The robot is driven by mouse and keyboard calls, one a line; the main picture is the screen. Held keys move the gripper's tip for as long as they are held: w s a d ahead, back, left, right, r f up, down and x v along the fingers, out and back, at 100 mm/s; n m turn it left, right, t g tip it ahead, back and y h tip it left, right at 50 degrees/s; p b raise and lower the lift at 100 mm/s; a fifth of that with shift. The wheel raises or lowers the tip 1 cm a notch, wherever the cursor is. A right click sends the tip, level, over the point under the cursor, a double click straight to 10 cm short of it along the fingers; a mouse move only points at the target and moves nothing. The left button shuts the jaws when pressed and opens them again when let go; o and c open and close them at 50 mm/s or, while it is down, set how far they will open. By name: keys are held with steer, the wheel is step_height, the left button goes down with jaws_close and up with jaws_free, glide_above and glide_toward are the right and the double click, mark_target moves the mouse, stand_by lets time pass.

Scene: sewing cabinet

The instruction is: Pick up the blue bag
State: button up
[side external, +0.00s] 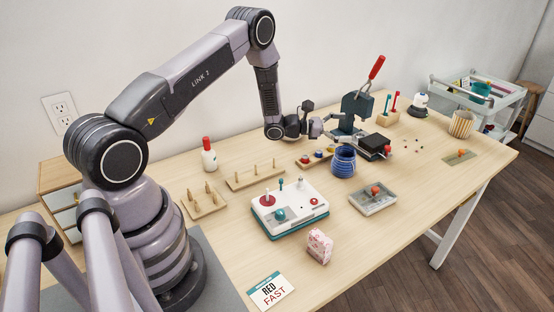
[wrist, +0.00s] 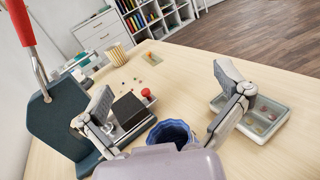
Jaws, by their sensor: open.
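The blue bag (side external: 343,162) stands upright on the table, round and ribbed with an open top, just in front of the dark hand press. In the wrist view the bag (wrist: 172,131) shows low in the middle, partly hidden by my gripper's pale body. My gripper (side external: 318,122) is open and empty, above and slightly left of the bag in the side view. In the wrist view its two fingers are spread wide (wrist: 165,88), one on each side of the bag. No contact with the bag shows.
The dark press (side external: 357,108) with its red-handled lever stands close behind the bag. A clear-lidded tray (side external: 372,199) lies to its front right, and a white device with knobs (side external: 290,213) to its front left.

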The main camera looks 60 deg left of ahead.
mark_target(334, 160)
steer(key=a+f, duration=0.1)
steer(key=a+f+n+t+y, duration=0.1)
steer(key=f, duration=0.1)
steer(key=a+f+n+y, duration=0.1)
steer(key=f, duration=0.1)
steer(key=shift+w+f, duration=0.1)
steer(key=shift+f, duration=0.05)
step_height(334, 160, down, 6)
steer(key=shift+x, duration=1.15)
steer(key=shift+w+d, duration=0.2)
steer(key=shift+w, duration=0.1)
steer(key=c, duration=1.2)
